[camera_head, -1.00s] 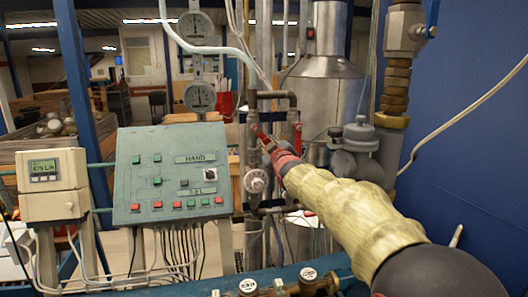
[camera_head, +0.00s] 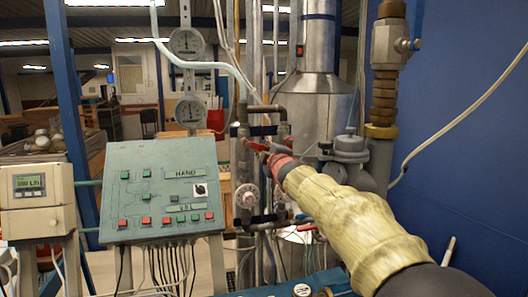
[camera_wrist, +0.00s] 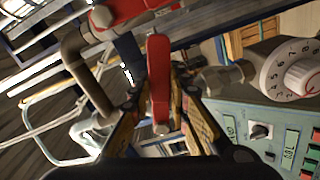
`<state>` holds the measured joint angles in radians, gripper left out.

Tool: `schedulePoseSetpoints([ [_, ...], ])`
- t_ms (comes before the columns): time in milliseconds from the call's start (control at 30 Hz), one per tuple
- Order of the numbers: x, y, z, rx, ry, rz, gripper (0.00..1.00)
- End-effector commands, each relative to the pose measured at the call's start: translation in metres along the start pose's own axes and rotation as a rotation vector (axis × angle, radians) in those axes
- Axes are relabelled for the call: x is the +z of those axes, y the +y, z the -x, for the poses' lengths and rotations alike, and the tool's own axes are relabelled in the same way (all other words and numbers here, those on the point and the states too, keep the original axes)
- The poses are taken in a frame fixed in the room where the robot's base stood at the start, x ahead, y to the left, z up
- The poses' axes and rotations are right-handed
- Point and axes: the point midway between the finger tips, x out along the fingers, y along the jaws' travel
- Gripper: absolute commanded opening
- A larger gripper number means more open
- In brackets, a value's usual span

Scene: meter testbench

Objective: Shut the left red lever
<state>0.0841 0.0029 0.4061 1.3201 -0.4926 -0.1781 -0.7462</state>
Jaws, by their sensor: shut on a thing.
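The left red lever (camera_head: 254,145) is on the pipework in the middle of the head view, nearly level there. In the wrist view the red lever (camera_wrist: 158,72) stands upright in the picture, with its lower end between my fingers. My gripper (camera_wrist: 163,128) is shut on this lever, one finger on each side. In the head view my gripper (camera_head: 270,152) is partly hidden behind my yellow-sleeved arm.
A green control panel (camera_head: 165,190) and a meter with a display (camera_head: 36,190) stand on the left. A white handwheel (camera_head: 247,196) sits below the lever; a numbered dial (camera_wrist: 298,75) is close in the wrist view. Pipes and a blue wall (camera_head: 460,150) flank my arm.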

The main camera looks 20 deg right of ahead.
Motion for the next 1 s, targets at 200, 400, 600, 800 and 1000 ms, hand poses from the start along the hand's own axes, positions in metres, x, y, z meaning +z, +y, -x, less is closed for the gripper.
schedulePoseSetpoints([
  [200, -0.0002, 0.0006, 0.0, 0.0, 0.001, 0.009, 0.0],
  [400, -0.0004, 0.0009, 0.0001, 0.001, 0.001, 0.009, 0.21],
  [600, -0.0003, 0.0008, 0.0001, 0.001, 0.001, 0.007, 0.32],
  [800, -0.0002, 0.0007, 0.0001, 0.001, 0.001, 0.005, 0.37],
  [1000, -0.0002, 0.0008, 0.001, 0.001, 0.001, 0.005, 0.37],
])
